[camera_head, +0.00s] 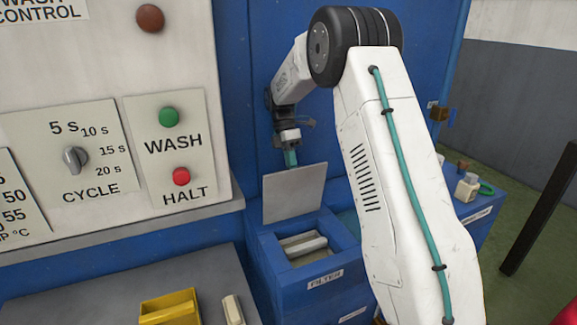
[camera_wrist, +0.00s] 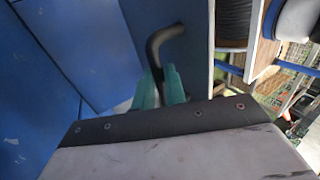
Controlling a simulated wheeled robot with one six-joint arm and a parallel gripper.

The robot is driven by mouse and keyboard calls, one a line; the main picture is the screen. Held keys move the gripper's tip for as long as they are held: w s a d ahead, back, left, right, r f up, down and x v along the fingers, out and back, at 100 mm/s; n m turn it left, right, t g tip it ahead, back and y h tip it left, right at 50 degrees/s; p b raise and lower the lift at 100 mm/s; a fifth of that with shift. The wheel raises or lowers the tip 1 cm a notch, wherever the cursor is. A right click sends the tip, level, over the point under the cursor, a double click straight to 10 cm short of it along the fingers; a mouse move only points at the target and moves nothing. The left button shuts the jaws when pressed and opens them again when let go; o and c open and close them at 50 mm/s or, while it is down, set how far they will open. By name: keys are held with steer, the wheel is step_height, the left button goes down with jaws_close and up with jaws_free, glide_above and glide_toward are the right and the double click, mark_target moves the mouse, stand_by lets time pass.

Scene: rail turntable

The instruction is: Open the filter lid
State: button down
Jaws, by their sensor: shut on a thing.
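The filter lid (camera_head: 294,193), a flat grey square plate, stands raised and close to upright over the filter box (camera_head: 325,278), labelled FILTER. The box opening shows, with a pale bar-shaped piece (camera_head: 303,246) inside. My gripper (camera_head: 290,160) is at the lid's top edge, its teal fingers pointing down. In the wrist view my fingers (camera_wrist: 160,88) are shut on a dark bent handle (camera_wrist: 165,42), whose curved end sticks out beyond them. The handle does not show in the head view.
A control panel (camera_head: 105,160) with knob and buttons fills the left. A yellow tray (camera_head: 169,307) and a small pale block (camera_head: 233,309) lie on the front left surface. Small items, including a white container (camera_head: 467,187), stand at right. A dark post (camera_head: 540,208) is beyond them.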

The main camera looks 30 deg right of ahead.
steer(key=shift+w+d+f, duration=0.1)
steer(key=shift+f, duration=0.05)
stand_by(0.3)
steer(key=c, duration=1.5)
jaws_free()
steer(key=shift+o, duration=0.2)
steer(key=shift+w, duration=0.1)
steer(key=r, duration=0.2)
steer(key=s+r, duration=0.1)
steer(key=shift+r, duration=0.4)
steer(key=s+a, duration=0.1)
steer(key=s, duration=0.6)
steer(key=s+a+r, duration=0.1)
steer(key=s+a, duration=0.1)
steer(key=s, duration=0.5)
steer(key=shift+s+a+r, duration=0.15)
steer(key=shift+s+a, duration=0.1)
steer(key=shift+s, duration=0.15)
